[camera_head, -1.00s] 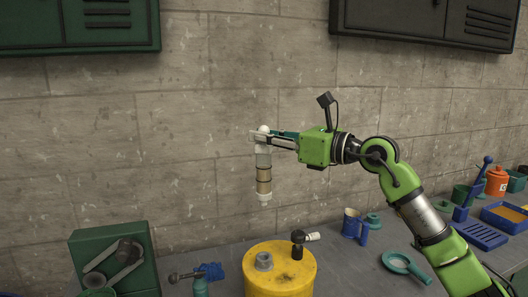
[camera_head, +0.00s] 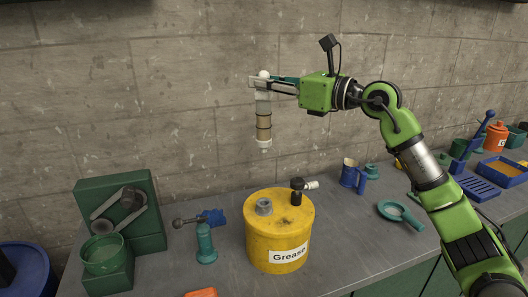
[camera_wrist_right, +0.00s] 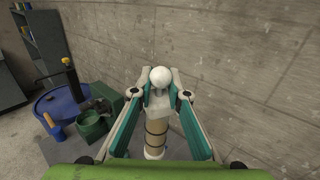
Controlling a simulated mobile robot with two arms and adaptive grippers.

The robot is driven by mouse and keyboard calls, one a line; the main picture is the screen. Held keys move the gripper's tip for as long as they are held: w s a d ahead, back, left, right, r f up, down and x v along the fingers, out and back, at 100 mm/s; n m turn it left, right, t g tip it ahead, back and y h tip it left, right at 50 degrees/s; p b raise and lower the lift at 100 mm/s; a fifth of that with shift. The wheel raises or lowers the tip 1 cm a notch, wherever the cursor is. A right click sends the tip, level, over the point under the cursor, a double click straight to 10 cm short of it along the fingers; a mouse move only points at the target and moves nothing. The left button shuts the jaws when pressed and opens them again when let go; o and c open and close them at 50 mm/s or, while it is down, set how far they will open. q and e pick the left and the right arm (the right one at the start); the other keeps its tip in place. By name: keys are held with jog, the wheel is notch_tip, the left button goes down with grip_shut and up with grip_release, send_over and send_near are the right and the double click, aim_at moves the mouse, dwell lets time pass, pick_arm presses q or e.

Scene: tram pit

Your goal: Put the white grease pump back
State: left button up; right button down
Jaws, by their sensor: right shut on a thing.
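The white grease pump (camera_head: 264,122) has a white ball top, a tan barrel with dark bands and a white lower end. My right gripper (camera_head: 262,84) is shut on its upper part and holds it upright in the air, above and apart from the yellow grease drum (camera_head: 264,240). The pump also shows in the right wrist view (camera_wrist_right: 157,130), between the fingers of the right gripper (camera_wrist_right: 160,90). The drum stands on the bench with a grey collar (camera_head: 264,206) and a dark fitting with a white end on its lid. My left gripper is not in view.
A green holder with wrenches (camera_head: 120,210) and a teal-and-blue pump (camera_head: 206,238) stand left of the drum. A concrete wall rises behind the grey bench (camera_head: 350,235).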

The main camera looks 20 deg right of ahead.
aim_at(264, 152)
notch_tip(264, 152, down, 16)
jog(key=p, duration=0.3)
jog(key=shift+f, duration=0.75)
jog(key=shift+f, duration=0.15)
jog(key=c, duration=2)
grip_release()
jog(key=shift+o, duration=0.2)
